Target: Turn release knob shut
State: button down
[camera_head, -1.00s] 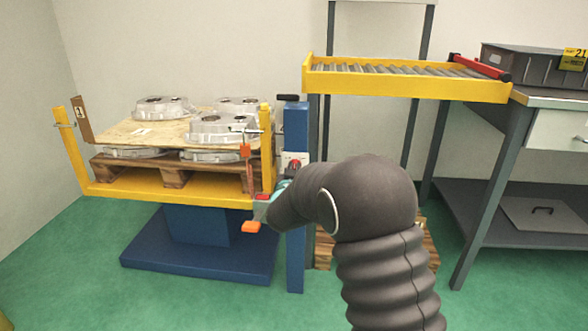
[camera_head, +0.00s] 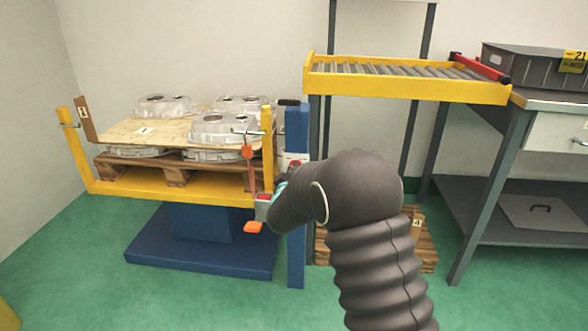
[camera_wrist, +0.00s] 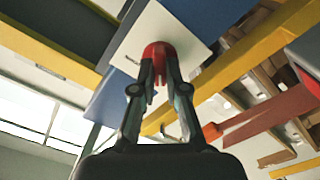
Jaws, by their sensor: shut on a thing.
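The red release knob (camera_wrist: 158,50) sits on a white plate (camera_wrist: 185,38) in the wrist view. My gripper (camera_wrist: 157,66) has both fingers closed in on the knob, one on each side, with the tips touching it. My arm covers the lower part of this area, and the fingertips cannot be made out there. The exact turn angle of the knob cannot be read.
A yellow-framed blue lift table (camera_head: 170,193) stands left, bearing a pallet, a board (camera_head: 130,131) and several aluminium castings (camera_head: 222,127). A yellow roller conveyor (camera_head: 405,86) and a workbench (camera_head: 545,98) are right.

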jog(key=shift+a+r+n, duration=0.1)
jog(key=shift+r+n, duration=0.15)
jog(key=shift+n, duration=0.25)
jog(key=c, duration=1.2)
grip_release()
jog(key=shift+f, duration=0.15)
jog(key=s, duration=1.2)
jog(key=shift+a, duration=0.25)
